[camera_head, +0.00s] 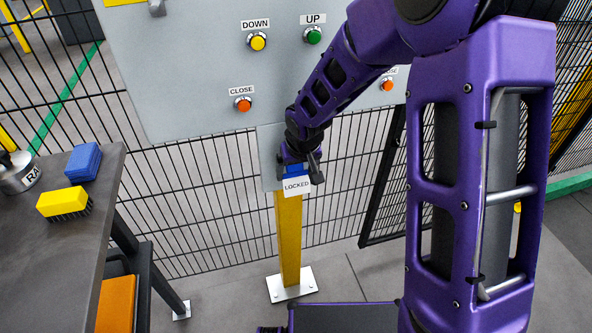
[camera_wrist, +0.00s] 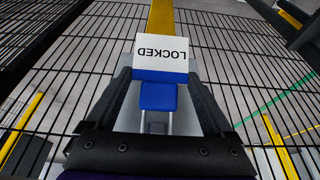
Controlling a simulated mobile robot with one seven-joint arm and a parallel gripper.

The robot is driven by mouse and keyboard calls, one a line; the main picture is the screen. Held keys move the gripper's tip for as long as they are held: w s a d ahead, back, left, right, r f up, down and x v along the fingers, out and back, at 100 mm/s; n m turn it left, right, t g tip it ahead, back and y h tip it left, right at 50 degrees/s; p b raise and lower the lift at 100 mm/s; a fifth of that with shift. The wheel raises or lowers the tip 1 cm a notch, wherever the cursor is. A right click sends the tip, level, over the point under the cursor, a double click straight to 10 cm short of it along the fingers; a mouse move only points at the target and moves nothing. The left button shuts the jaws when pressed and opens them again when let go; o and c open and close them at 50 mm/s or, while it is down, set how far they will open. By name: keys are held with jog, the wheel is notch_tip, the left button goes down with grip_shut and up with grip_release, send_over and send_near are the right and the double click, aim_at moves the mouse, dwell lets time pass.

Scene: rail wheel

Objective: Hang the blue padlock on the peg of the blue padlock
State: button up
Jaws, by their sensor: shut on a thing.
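My gripper (camera_head: 301,164) is shut on the blue padlock (camera_head: 296,171), which carries a white tag reading LOCKED. In the wrist view the padlock (camera_wrist: 158,96) sits between the two fingers, its tag upside down at the far side and its metal shackle toward the camera. My gripper holds it in front of the grey narrow lower part of the control panel (camera_head: 266,165), above the yellow post. No peg can be made out; the arm and gripper cover part of the panel. I cannot tell whether the shackle touches anything.
The grey panel has a yellow DOWN button (camera_head: 258,41), a green UP button (camera_head: 313,36) and orange CLOSE button (camera_head: 243,104). A dark table (camera_head: 75,225) at left bears a blue block (camera_head: 83,162) and a yellow brush (camera_head: 63,202). Black mesh fence stands behind.

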jog(key=o, duration=1.2)
jog(key=shift+c, duration=0.2)
jog(key=shift+r, duration=0.1)
